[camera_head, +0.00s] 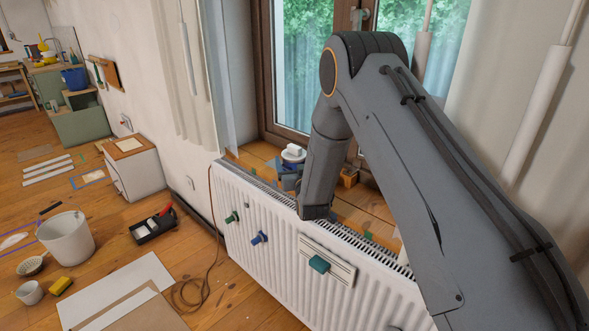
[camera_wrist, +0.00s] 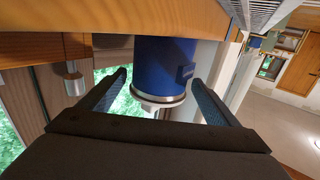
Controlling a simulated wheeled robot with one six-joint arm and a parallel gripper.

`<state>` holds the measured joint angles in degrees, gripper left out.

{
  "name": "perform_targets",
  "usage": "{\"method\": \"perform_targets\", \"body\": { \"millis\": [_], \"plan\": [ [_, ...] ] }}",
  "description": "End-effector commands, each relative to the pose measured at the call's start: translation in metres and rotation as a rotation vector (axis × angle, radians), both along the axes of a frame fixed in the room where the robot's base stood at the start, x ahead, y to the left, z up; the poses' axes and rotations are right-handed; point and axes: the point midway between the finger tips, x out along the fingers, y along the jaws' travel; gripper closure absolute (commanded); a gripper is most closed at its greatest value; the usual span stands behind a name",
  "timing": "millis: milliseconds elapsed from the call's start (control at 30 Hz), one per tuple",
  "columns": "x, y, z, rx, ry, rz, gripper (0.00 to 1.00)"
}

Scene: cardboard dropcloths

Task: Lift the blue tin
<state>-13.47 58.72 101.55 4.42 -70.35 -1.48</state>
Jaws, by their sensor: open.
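The blue tin (camera_wrist: 165,65) has a silver rim and a pale end with a small knob. It appears inverted in the wrist view, against a wooden surface at the top. My gripper (camera_wrist: 159,78) is open, with one dark finger on each side of the tin; I cannot tell whether either touches it. In the head view the tin's white top (camera_head: 293,152) shows above the wooden windowsill behind the radiator. My forearm and gripper hide much of the tin there.
A white radiator (camera_head: 270,243) runs below the sill, with coloured clips on its front. A small brown block (camera_head: 349,177) sits on the sill right of my arm. The window (camera_head: 302,65) is close behind. A white bucket (camera_head: 66,238) and a black tray (camera_head: 153,225) stand on the floor.

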Motion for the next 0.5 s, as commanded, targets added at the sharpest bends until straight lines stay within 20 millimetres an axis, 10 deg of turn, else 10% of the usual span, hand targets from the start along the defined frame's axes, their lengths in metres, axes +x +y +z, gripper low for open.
{"method": "perform_targets", "body": {
  "millis": [167,500],
  "plan": [
    [0.0002,-0.001,-0.0003,0.0,0.0,-0.002,0.17],
    [-0.0001,-0.0009,-0.0003,0.0,0.001,-0.001,0.75]
  ]
}}
